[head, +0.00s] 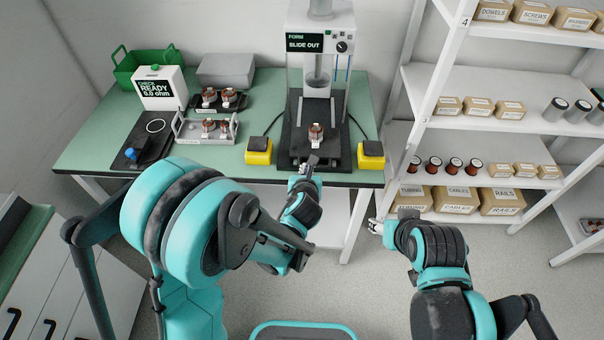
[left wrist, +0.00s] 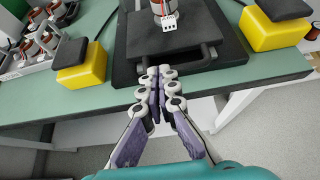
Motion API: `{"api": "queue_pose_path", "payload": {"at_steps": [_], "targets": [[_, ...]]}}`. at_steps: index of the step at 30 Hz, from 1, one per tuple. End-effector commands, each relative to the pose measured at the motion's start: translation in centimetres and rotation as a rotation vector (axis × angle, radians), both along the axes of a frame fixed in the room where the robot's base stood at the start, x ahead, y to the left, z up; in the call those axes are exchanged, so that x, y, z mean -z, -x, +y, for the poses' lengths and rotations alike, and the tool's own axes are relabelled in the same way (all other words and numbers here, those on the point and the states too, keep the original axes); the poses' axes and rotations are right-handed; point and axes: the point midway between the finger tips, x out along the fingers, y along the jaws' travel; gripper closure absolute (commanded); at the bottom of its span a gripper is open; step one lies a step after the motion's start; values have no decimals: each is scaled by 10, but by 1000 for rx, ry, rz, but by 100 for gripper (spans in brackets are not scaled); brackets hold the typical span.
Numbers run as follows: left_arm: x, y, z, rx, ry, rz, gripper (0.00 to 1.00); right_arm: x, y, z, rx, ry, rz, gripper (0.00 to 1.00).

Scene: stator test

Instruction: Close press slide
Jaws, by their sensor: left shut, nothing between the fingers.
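The press (head: 320,60) stands at the back of the green table, with a sign reading "FORM SLIDE OUT". Its dark slide (head: 298,147) extends out toward the table's front edge. A copper-wound stator (head: 316,131) with a white connector stands on the slide; its lower part shows in the left wrist view (left wrist: 168,10). My left gripper (head: 306,166) is at the slide's front edge. In the left wrist view my left gripper (left wrist: 160,72) is shut and empty, its fingertips at the slide's front handle bar (left wrist: 190,66); contact is unclear. My right gripper (head: 376,226) is below and right of the table edge.
Yellow button boxes stand left (head: 259,151) and right (head: 371,155) of the slide. A grey tray (head: 190,131) with stators, a white "READY" tester (head: 160,88) and a green crate (head: 140,64) are left. A shelf rack (head: 490,110) stands right.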

Motion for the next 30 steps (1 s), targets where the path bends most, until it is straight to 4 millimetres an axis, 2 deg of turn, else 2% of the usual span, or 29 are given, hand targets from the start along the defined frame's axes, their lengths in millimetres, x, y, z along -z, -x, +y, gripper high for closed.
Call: {"api": "queue_pose_path", "payload": {"at_steps": [1,6,12,26,30], "targets": [[8,-10,0,-2,2,1,100,6,0,0,0,0,0,52],[23,-36,0,-2,3,0,100,15,0,0,0,0,0,52],[33,-55,0,-3,3,1,100,21,0,0,0,0,0,52],[34,-59,0,-2,3,1,100,21,0,0,0,0,0,52],[34,-65,-7,-1,4,1,100,21,0,0,0,0,0,52]]}}
